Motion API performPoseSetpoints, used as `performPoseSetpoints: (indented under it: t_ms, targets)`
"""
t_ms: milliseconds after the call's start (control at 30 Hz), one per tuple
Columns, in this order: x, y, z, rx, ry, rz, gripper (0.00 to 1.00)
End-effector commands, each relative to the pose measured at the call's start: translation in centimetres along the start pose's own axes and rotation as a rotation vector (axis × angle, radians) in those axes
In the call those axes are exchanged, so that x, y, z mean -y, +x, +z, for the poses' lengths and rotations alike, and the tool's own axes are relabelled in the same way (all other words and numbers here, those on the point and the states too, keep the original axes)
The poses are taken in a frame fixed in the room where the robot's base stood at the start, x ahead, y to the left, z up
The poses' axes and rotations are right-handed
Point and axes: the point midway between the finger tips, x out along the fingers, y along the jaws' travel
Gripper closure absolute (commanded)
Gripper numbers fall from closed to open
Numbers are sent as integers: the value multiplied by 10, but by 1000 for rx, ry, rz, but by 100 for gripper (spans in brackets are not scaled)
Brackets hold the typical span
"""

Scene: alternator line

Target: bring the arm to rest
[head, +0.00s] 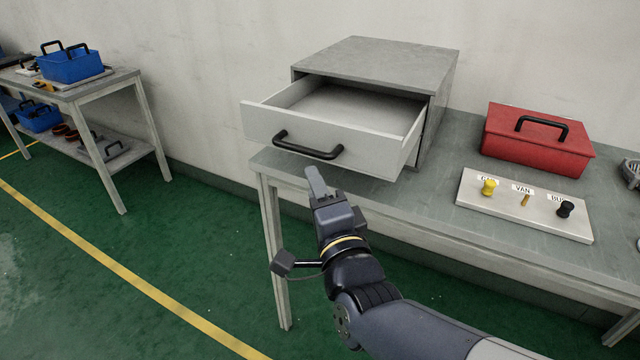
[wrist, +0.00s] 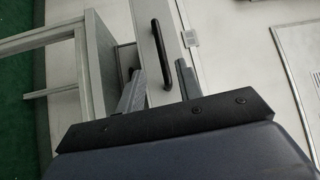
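My gripper (head: 315,182) is in front of the grey drawer unit, just below and apart from the drawer handle in the head view. In the wrist view my gripper (wrist: 158,72) has its two fingers spread, with nothing held between them. The black handle (wrist: 160,50) shows beyond and between the fingertips. The handle (head: 308,146) is on the front of the light grey drawer (head: 375,155), which is pulled out. The visible inside of the drawer looks empty.
The unit (head: 385,62) stands on a grey workbench (head: 455,155). A red toolbox (head: 538,148) and a white panel with labelled knobs (head: 525,212) are to its right. A second table (head: 100,85) with a blue tote (head: 72,66) stands at left. The green floor between is clear.

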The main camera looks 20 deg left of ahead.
Motion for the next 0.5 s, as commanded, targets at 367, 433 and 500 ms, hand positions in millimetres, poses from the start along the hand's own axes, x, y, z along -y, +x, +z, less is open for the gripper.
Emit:
performPoseSetpoints:
  t_ms: [367,433,500]
  targets:
    - [1,36,-1,-2,-1,0,66]
    - [1,49,0,-1,0,1,66]
    - [1,61,0,-1,0,1,66]
